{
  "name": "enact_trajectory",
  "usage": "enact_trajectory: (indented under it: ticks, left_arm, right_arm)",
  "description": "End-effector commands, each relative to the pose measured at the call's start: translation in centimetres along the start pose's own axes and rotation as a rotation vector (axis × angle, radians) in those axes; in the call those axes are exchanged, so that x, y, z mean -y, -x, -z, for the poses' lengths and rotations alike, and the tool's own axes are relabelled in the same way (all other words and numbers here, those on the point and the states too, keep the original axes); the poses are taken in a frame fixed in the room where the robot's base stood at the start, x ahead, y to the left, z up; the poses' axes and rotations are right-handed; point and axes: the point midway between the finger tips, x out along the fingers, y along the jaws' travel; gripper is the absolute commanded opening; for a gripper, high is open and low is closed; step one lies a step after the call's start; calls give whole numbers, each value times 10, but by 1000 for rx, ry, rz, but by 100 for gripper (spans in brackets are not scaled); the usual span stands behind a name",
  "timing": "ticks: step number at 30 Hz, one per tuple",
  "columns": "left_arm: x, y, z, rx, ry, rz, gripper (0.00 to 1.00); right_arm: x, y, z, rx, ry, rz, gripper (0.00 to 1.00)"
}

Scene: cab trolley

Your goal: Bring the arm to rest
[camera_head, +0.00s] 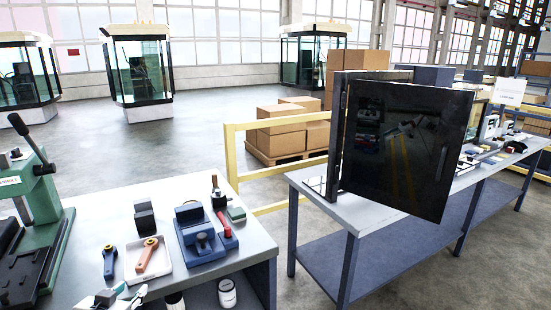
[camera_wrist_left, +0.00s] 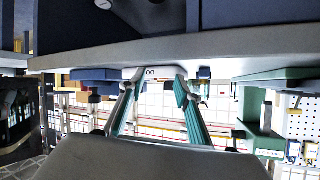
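My left gripper (camera_head: 128,294) shows at the bottom edge of the head view, in front of the near workbench (camera_head: 190,208). Its fingertips are apart with nothing between them. In the left wrist view, the two fingers of the left gripper (camera_wrist_left: 154,90) are spread below the bench edge in the picture, which looks upside down. A white labelled tray (camera_wrist_left: 152,73) shows just beyond the fingertips. My right gripper is in neither view.
A dark panel (camera_head: 405,145) stands on the right bench. Open floor lies behind.

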Motion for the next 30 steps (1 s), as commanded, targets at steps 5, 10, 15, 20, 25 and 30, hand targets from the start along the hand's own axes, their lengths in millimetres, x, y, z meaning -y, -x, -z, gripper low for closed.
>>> enact_trajectory:
  ticks: [5, 10, 15, 20, 25, 30]
  left_arm:
    - [-25, 46, -75, 149, -264, 21, 33]
    - [-32, 87, -121, 270, -470, 29, 33]
    - [-32, 124, -154, 380, -632, 23, 33]
    - [-29, 159, -179, 480, -765, 8, 33]
    - [-58, 136, -190, 405, -705, -56, 33]
    - [-90, 122, -204, 339, -635, -125, 33]
  right_arm:
    - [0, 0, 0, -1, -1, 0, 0]
    - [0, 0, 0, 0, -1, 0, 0]
    - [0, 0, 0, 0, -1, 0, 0]
    - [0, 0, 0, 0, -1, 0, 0]
    - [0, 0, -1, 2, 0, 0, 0]
    - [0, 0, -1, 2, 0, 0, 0]
